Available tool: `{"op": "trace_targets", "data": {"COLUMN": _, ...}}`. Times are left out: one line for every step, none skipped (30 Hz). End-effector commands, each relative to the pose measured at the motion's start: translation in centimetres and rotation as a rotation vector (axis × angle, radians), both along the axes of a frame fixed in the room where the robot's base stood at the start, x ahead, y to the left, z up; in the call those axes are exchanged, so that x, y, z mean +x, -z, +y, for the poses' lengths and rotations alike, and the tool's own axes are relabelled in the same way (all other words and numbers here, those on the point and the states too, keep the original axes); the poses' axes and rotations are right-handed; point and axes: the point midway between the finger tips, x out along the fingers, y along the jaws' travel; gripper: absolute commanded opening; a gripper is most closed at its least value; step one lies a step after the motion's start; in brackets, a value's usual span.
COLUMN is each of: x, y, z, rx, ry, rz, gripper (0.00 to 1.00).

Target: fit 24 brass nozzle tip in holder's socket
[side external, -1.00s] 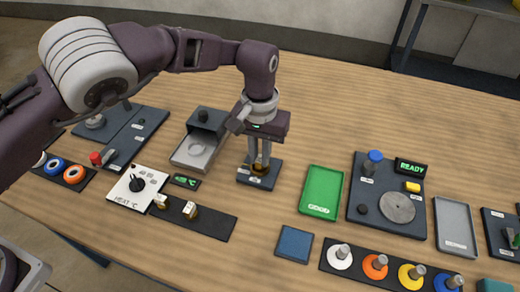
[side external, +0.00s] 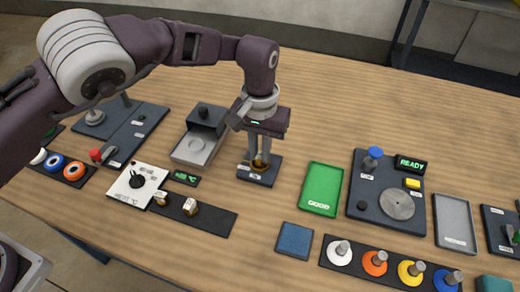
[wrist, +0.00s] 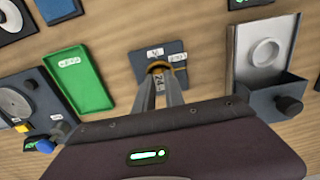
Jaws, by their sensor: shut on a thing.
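The holder is a dark square plate (side external: 271,178) with white labels, in the middle of the table; it also shows in the wrist view (wrist: 177,48). My gripper (side external: 260,160) points down over the holder, with its fingers shut on a brass nozzle tip (side external: 261,164). In the wrist view the brass tip (wrist: 160,67) shows as a ringed shape at the ends of my gripper's fingers (wrist: 160,79), and a label reading 24 lies between them. The fingers hide the socket, so I cannot tell whether the tip is seated in it or just above it.
A grey tray with a dark block (side external: 195,148) is close on the holder's left. A green GOOD tray (side external: 321,189) lies to the right, with bare table between.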

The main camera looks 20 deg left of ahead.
Motion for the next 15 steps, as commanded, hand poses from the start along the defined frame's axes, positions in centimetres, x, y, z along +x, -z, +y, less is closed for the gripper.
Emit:
{"op": "trace_targets", "data": {"x": 0.01, "y": 0.00, "z": 0.00, "rx": 0.000, "ry": 0.000, "rz": 0.000, "gripper": 0.00}}
{"op": "trace_targets", "data": {"x": 0.01, "y": 0.02, "z": 0.00, "rx": 0.000, "ry": 0.000, "rz": 0.000, "gripper": 0.00}}
{"op": "trace_targets", "data": {"x": 0.01, "y": 0.04, "z": 0.01, "rx": 0.000, "ry": 0.000, "rz": 0.000, "gripper": 0.00}}
{"op": "trace_targets", "data": {"x": 0.01, "y": 0.07, "z": 0.01, "rx": 0.000, "ry": 0.000, "rz": 0.000, "gripper": 0.00}}
{"op": "trace_targets", "data": {"x": 0.01, "y": 0.10, "z": 0.01, "rx": 0.000, "ry": 0.000, "rz": 0.000, "gripper": 0.00}}
{"op": "trace_targets", "data": {"x": 0.01, "y": 0.15, "z": 0.02, "rx": 0.000, "ry": 0.000, "rz": 0.000, "gripper": 0.00}}
{"op": "trace_targets", "data": {"x": 0.01, "y": 0.19, "z": 0.02, "rx": 0.000, "ry": 0.000, "rz": 0.000, "gripper": 0.00}}
{"op": "trace_targets", "data": {"x": 0.01, "y": 0.22, "z": 0.02, "rx": 0.000, "ry": 0.000, "rz": 0.000, "gripper": 0.00}}
{"op": "trace_targets", "data": {"x": 0.01, "y": 0.28, "z": 0.02, "rx": 0.000, "ry": 0.000, "rz": 0.000, "gripper": 0.00}}
{"op": "trace_targets", "data": {"x": 0.01, "y": 0.31, "z": 0.02, "rx": 0.000, "ry": 0.000, "rz": 0.000, "gripper": 0.00}}
{"op": "trace_targets", "data": {"x": 0.01, "y": 0.35, "z": 0.02, "rx": 0.000, "ry": 0.000, "rz": 0.000, "gripper": 0.00}}
{"op": "trace_targets", "data": {"x": 0.02, "y": 0.40, "z": 0.02, "rx": 0.000, "ry": 0.000, "rz": 0.000, "gripper": 0.00}}
{"op": "trace_targets", "data": {"x": 0.02, "y": 0.44, "z": 0.02, "rx": 0.000, "ry": 0.000, "rz": 0.000, "gripper": 0.00}}
{"op": "trace_targets", "data": {"x": 0.02, "y": 0.48, "z": 0.02, "rx": 0.000, "ry": 0.000, "rz": 0.000, "gripper": 0.00}}
{"op": "trace_targets", "data": {"x": 0.02, "y": 0.51, "z": 0.02, "rx": 0.000, "ry": 0.000, "rz": 0.000, "gripper": 0.16}}
